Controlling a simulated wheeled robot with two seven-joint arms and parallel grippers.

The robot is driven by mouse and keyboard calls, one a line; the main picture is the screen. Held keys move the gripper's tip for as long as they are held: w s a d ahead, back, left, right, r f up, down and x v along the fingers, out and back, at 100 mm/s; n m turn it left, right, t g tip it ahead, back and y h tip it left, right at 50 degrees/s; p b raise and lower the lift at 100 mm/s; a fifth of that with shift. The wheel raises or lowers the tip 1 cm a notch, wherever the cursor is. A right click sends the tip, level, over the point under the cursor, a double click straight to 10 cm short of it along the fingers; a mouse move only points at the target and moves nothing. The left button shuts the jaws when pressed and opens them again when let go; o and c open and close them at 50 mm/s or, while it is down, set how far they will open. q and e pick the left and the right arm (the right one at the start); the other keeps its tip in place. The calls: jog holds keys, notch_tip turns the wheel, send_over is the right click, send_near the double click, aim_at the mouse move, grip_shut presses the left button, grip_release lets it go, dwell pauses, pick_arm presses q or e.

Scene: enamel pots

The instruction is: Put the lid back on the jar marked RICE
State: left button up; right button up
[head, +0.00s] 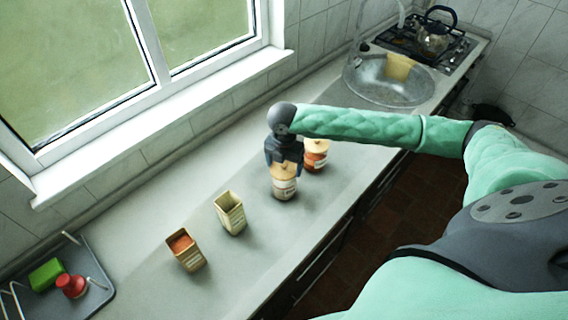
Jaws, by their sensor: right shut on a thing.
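My right gripper (285,160) points down over the nearer jar (285,189) on the counter. It is shut on a pale wooden lid (284,171), which is at the mouth of this jar. I cannot tell whether the lid is seated or just above the rim. The jar is upright, pale with a label too small to read. A second jar (317,161) with orange contents and a wooden-looking top stands close behind it to the right, partly hidden by my gripper. I cannot read which jar says RICE. My left gripper is not in view.
Two open square tins, one empty-looking (231,216) and one with orange contents (187,256), stand left of the jars. A tray (92,302) holds a green sponge (46,274) and a red object (71,286). The sink (362,90) and a kettle (434,38) are at the back right.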

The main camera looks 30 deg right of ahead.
jog(key=o, duration=0.9)
jog(key=shift+r, duration=0.15)
jog(key=shift+r+p, duration=0.4)
jog(key=shift+r, duration=2.95)
grip_shut()
jog(key=shift+f+b, duration=0.6)
jog(key=shift+f, duration=1.7)
